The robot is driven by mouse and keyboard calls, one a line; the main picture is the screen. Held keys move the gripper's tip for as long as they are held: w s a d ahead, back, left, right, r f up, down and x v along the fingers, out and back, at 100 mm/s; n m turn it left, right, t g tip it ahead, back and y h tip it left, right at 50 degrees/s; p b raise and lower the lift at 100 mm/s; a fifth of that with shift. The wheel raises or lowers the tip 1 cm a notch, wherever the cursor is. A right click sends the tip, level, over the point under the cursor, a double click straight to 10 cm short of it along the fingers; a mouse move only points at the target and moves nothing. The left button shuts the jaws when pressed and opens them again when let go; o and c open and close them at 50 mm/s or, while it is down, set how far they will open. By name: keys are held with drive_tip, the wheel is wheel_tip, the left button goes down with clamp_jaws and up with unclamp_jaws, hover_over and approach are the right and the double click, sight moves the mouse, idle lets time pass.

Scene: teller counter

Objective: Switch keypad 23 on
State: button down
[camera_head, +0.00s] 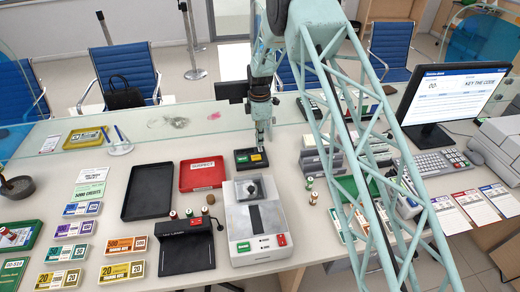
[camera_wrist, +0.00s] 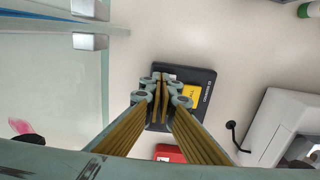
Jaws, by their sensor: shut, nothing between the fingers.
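A small black box with a yellow label (camera_head: 251,164) lies on the counter behind the grey-white machine. My gripper (camera_head: 262,144) points down over its back right part. In the wrist view the shut fingertips (camera_wrist: 162,79) cover part of the black box (camera_wrist: 206,79), and its yellow label (camera_wrist: 190,93) shows beside them. Whether the tips touch the box I cannot tell. The fingers hold nothing. I cannot read a number 23 on any device, and no lit indicator shows on the box. A grey keypad (camera_head: 435,164) with many keys lies in front of the monitor.
A red tray (camera_head: 202,174) marked SUSPECT and a black tray (camera_head: 147,191) lie to the left. The grey-white machine (camera_head: 255,222) stands in front of the box. A glass screen (camera_head: 190,121) runs along the counter's back edge. A monitor (camera_head: 455,92) stands right.

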drive_tip(key=shift+f+b, duration=0.4)
drive_tip(key=shift+f, duration=0.45)
idle(0.9)
drive_tip(key=shift+r, duration=0.15)
drive_tip(key=shift+r+p, duration=0.95)
drive_tip(key=shift+r, duration=2.45)
